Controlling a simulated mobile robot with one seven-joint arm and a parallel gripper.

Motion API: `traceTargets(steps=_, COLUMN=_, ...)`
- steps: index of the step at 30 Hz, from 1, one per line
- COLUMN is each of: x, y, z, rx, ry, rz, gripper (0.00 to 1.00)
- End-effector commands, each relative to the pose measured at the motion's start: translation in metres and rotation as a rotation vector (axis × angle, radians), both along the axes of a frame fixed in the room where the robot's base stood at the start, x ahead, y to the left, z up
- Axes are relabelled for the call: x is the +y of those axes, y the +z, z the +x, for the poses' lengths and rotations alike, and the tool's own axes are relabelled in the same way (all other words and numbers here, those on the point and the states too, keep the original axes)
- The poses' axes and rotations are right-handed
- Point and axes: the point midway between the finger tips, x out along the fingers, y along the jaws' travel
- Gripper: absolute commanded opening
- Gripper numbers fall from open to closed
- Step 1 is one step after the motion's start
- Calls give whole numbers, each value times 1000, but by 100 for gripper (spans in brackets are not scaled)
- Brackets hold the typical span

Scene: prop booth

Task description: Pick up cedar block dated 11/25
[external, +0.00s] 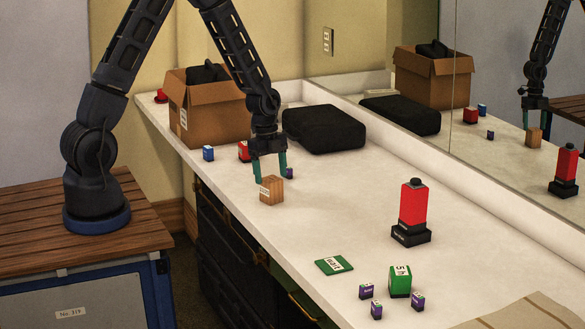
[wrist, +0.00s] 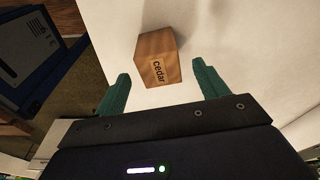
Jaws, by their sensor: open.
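The cedar block (external: 271,190) is a light-brown wooden cube on the white counter, near its front edge. In the wrist view the block (wrist: 158,57) shows a label reading "cedar"; I cannot read a date on it. My gripper (external: 270,179) points down over the block, its teal fingers apart. In the wrist view my gripper (wrist: 160,88) is open, with the block ahead of and partly between the fingertips. I see no clear contact between fingers and block.
A small blue box (external: 208,153), a red box (external: 244,151) and a small purple box (external: 289,173) stand nearby. A cardboard box (external: 214,118) and a black case (external: 324,130) are behind. A red-and-black device (external: 413,212) stands right. The counter between block and green card (external: 334,265) is clear.

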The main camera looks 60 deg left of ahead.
Motion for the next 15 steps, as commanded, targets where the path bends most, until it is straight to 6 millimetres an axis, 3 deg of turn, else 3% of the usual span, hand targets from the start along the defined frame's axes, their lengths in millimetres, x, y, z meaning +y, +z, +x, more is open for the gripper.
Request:
traceTargets(steps=10, x=-2, y=-18, z=0, rx=2, ry=4, rz=0, gripper=73)
traceTargets(steps=15, x=-4, y=-37, z=0, rx=3, ry=2, rz=0, gripper=73)
